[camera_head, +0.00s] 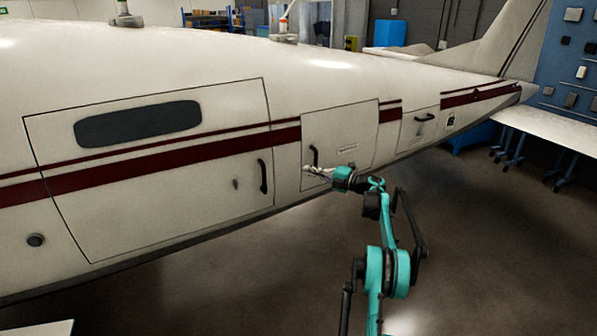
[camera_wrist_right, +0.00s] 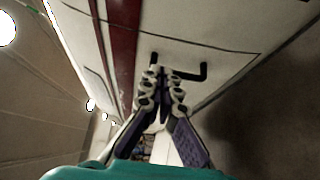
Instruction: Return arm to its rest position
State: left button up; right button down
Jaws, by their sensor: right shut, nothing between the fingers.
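My right arm (camera_head: 385,268) is teal and black and reaches up from the bottom of the head view toward a white aircraft with a dark red stripe. My right gripper (camera_head: 312,171) is shut and empty, near the black handle (camera_head: 315,156) of a small hatch (camera_head: 345,140). In the right wrist view the fingers of the right gripper (camera_wrist_right: 163,85) come together just below a black handle (camera_wrist_right: 190,73). I cannot tell whether the fingertips touch the handle. The hatch looks closed. My left gripper is not in view.
The aircraft fuselage (camera_head: 150,50) fills the left and middle. A larger door (camera_head: 150,210) with a window (camera_head: 138,123) and a handle (camera_head: 263,176) is left of the hatch. The grey floor (camera_head: 500,260) is clear at right. A blue pegboard (camera_head: 570,60) stands at far right.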

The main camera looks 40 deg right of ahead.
jog(key=shift+s+d, duration=0.2)
jog(key=shift+d, duration=0.35)
jog(key=shift+s+d, duration=0.15)
jog(key=shift+d, duration=0.4)
